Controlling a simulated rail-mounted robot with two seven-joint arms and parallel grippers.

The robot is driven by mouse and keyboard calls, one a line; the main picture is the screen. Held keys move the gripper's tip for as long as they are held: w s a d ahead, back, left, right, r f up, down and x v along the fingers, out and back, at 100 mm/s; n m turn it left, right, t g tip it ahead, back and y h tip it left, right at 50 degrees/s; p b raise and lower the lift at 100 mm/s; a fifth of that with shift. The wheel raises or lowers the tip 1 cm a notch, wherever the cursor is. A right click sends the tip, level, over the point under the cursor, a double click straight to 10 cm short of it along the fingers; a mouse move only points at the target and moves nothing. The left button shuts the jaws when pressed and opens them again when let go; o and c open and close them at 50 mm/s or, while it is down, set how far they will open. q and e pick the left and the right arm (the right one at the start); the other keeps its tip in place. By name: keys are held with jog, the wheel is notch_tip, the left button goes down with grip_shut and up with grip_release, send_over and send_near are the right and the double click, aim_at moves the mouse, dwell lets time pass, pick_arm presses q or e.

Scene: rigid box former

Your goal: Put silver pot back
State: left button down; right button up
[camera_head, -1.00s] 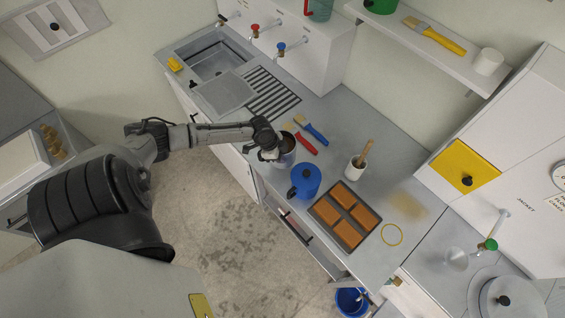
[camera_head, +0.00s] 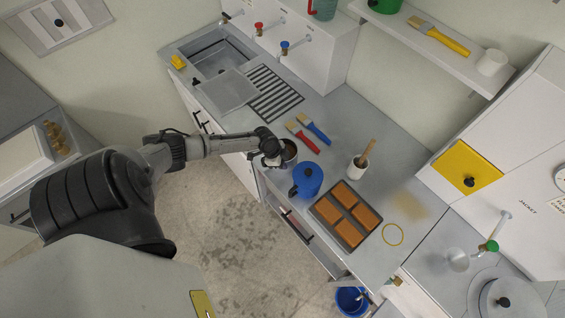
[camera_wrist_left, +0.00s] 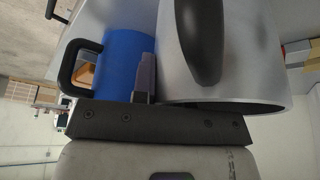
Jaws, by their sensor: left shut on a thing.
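The silver pot (camera_head: 291,151) is at the front edge of the grey counter, just behind the blue pot. My left gripper (camera_head: 274,157) is shut on it from the left, and the hand covers part of the pot. In the left wrist view the silver pot (camera_wrist_left: 245,50) fills the upper right, with a dark rounded part across its wall. I cannot tell whether its base touches the counter. My right gripper is not in view.
A tray (camera_head: 318,211) of orange-brown blocks and a white holder (camera_head: 357,168) are further right.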

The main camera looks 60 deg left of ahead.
pick_arm(q)
jog(key=shift+w, duration=0.1)
jog(key=c, duration=1.6)
grip_release()
jog(key=shift+f, duration=0.15)
jog(key=o, duration=0.5)
jog(key=shift+c, duration=0.2)
